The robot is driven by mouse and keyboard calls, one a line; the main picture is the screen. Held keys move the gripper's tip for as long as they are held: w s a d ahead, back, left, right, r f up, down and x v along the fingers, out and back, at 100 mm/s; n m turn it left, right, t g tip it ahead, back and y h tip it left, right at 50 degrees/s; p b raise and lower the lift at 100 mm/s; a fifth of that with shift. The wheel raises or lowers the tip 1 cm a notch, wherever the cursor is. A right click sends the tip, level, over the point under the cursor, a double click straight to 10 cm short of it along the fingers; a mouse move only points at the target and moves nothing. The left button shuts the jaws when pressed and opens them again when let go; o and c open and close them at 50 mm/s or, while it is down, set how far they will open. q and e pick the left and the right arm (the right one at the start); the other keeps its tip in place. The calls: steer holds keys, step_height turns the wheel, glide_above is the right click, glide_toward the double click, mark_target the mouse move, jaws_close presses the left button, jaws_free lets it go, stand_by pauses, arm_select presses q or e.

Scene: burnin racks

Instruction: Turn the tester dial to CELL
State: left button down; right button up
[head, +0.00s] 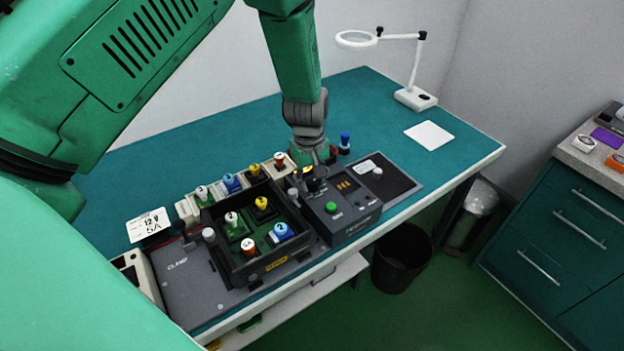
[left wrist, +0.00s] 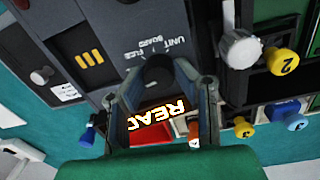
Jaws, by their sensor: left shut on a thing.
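The tester (head: 352,222) is a dark box with a green button (head: 331,207) and an orange-marked display (head: 346,185), near the right end of the bench. My left gripper (head: 316,181) reaches down onto its upper left part and covers the dial in the head view. In the left wrist view the dark round dial (left wrist: 158,74) sits between the two fingers of the left gripper (left wrist: 160,84), which is shut on it. White lettering beside the dial includes UNIT, but I cannot tell where its pointer points. My right gripper is not in view.
A black tray (head: 264,271) with coloured numbered pieces stands left of the tester. A row of similar pieces lies behind it. A magnifier lamp (head: 417,97) and a white card (head: 429,135) are at the back right. The bench's far middle is clear.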

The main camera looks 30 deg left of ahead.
mark_target(310, 181)
arm_select(q)
steer(key=shift+s+d+f, duration=0.1)
steer(key=shift+s+f, duration=0.05)
steer(key=c, duration=1.5)
jaws_free()
steer(key=shift+c, duration=0.2)
steer(key=shift+w, duration=0.2)
step_height(310, 181, up, 12)
steer(key=shift+s+a, duration=0.15)
steer(key=shift+a, duration=0.05)
